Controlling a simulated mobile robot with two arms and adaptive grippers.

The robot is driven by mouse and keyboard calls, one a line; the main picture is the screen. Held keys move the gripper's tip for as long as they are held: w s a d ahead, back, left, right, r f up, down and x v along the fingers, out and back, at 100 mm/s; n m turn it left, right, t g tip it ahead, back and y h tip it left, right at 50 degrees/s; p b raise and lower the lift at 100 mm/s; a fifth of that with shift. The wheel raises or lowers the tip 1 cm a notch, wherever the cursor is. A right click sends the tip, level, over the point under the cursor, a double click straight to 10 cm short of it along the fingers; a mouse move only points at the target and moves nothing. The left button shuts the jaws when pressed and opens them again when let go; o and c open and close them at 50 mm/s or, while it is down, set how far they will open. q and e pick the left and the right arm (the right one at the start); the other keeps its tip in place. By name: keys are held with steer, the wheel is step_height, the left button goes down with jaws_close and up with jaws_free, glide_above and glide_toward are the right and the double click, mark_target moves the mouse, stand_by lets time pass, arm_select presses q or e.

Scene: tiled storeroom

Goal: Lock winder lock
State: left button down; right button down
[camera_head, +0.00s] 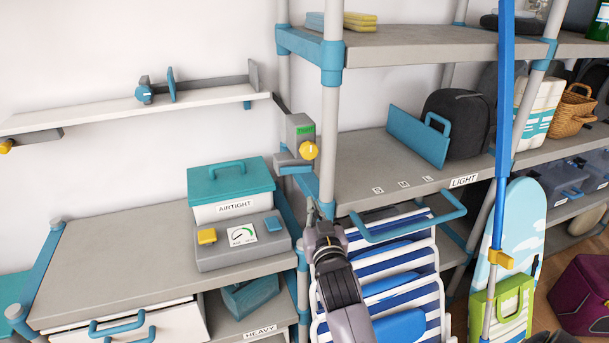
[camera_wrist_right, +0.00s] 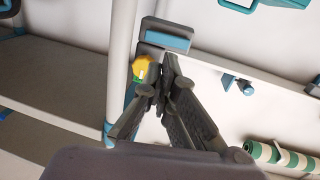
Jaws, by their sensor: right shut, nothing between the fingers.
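The winder lock looks to be the grey box (camera_head: 299,126) on the shelf post in the head view. It has a small green label and a round yellow knob (camera_head: 308,151) with a white mark. In the right wrist view the yellow knob (camera_wrist_right: 145,67) shows just left of my fingertips. My right gripper (camera_head: 312,208) is below the knob in the head view, shut and empty, and it looks apart from the knob. Its closed fingers (camera_wrist_right: 168,72) fill the middle of the wrist view. My left gripper is not in view.
A white wall rack (camera_head: 200,97) extends left of the lock. A teal-lidded AIRTIGHT box (camera_head: 230,185) and a grey gauge unit (camera_head: 240,240) stand on the lower left shelf. The shelf post (camera_head: 328,130) is close beside the lock. Striped folded chairs (camera_head: 425,270) stand below right.

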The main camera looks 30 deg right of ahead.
steer(key=shift+w+d+r, duration=0.1)
steer(key=shift+r, duration=0.1)
steer(key=p, duration=0.4)
glide_toward(303, 171)
steer(key=x, duration=0.6)
steer(key=shift+w+d+r, duration=0.1)
steer(key=shift+w, duration=0.25)
steer(key=shift+w+d, duration=0.1)
steer(key=shift+w, duration=0.15)
